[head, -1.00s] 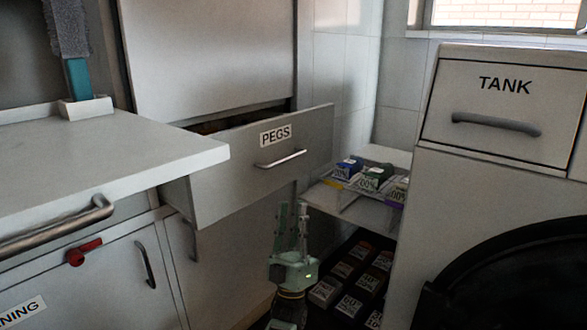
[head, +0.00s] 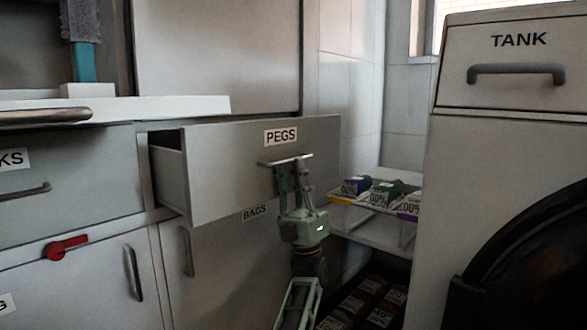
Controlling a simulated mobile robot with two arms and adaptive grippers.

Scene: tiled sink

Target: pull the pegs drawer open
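The pegs drawer (head: 225,172) is a grey drawer with a PEGS label, standing partly out of the cabinet. Its left side wall shows behind the front. Its metal bar handle (head: 268,163) runs across the front below the label.
A white worktop (head: 150,106) overhangs at the left. A cabinet door labelled BAGS (head: 254,212) is below the drawer. A shelf rack (head: 372,233) with small boxes stands to the right, beside the TANK machine (head: 440,190). A red latch (head: 66,247) sticks out at lower left.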

